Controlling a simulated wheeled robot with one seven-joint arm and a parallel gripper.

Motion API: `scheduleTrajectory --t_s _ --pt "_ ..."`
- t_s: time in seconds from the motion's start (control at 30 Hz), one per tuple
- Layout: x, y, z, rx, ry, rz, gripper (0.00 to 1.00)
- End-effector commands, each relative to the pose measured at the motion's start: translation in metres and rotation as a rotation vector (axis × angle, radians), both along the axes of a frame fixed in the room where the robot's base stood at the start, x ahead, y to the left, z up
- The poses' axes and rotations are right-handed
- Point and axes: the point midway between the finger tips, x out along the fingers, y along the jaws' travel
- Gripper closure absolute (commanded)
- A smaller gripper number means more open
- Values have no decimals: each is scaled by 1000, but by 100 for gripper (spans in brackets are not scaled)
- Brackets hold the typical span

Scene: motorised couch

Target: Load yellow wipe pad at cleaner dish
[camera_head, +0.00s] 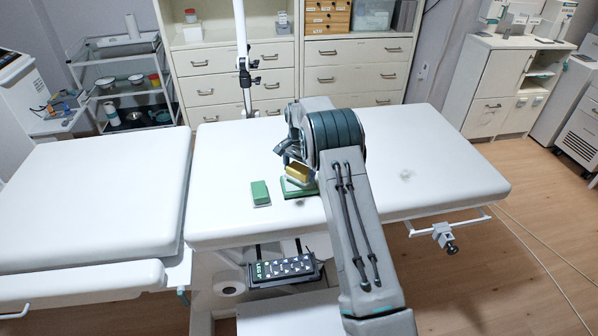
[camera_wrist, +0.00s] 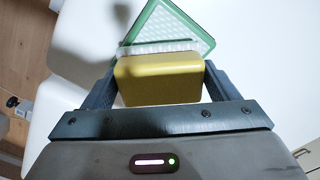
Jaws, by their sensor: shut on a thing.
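The yellow wipe pad (camera_wrist: 158,80) is held between the two fingers of my gripper (camera_wrist: 158,82) in the wrist view. In the head view the yellow pad (camera_head: 298,171) shows beneath my gripper (camera_head: 292,160), over a green dish (camera_head: 300,190) on the white couch. In the wrist view the dish has a green rim (camera_wrist: 197,32) and a pale dimpled inside, just beyond the pad. I cannot tell whether the pad touches the dish. My arm hides part of the dish in the head view.
A green block-like pad (camera_head: 260,192) lies on the couch (camera_head: 440,160) left of the dish. A dark smudge (camera_head: 407,175) marks the couch to the right. A control panel (camera_head: 283,268) hangs at the couch's front edge. A pole (camera_head: 242,60) stands behind.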

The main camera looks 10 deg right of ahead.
Motion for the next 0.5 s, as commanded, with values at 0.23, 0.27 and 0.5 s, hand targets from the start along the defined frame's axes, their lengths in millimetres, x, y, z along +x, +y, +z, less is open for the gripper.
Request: scheduleTrajectory --t_s 0.23,0.27,0.5 --pt "0 0 23 0 -1 0 37" --pt "0 0 26 0 -1 0 37" --pt "0 0 46 0 -3 0 37"
